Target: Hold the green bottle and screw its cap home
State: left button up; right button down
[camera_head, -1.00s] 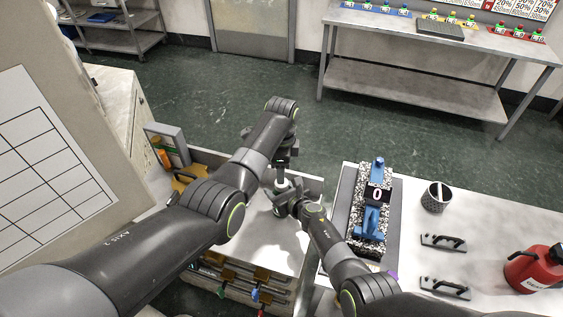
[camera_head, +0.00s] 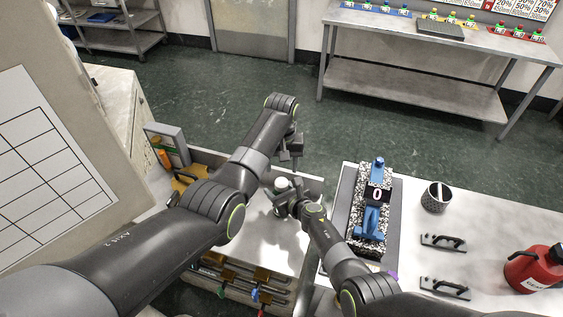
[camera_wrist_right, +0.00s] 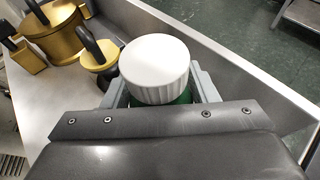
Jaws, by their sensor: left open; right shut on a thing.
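The green bottle (camera_wrist_right: 178,99) stands upright in the right wrist view, mostly hidden below its white ribbed cap (camera_wrist_right: 155,68). The cap sits on top of the bottle; I cannot tell how tightly. In the head view the white cap (camera_head: 281,184) shows just beyond my right gripper (camera_head: 284,200). My right gripper is shut around the bottle below the cap, one jaw on each side. My left gripper (camera_head: 290,160) is open and empty, above the cap and apart from it.
The bottle is over a metal-walled bench (camera_head: 262,240). Gold weights with black handles (camera_wrist_right: 75,32) lie left of it in the wrist view. A blue-and-black fixture (camera_head: 371,210), a dark cup (camera_head: 437,197) and a red can (camera_head: 535,268) stand on the right table.

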aim_at(281, 182)
pick_arm(q)
jog(key=n, duration=0.4)
jog(key=shift+r+n, duration=0.15)
jog(key=shift+n, duration=0.25)
jog(key=n, duration=0.5)
jog(key=shift+r, duration=0.15)
jog(key=shift+f, duration=3.95)
jog(key=shift+c, duration=0.2)
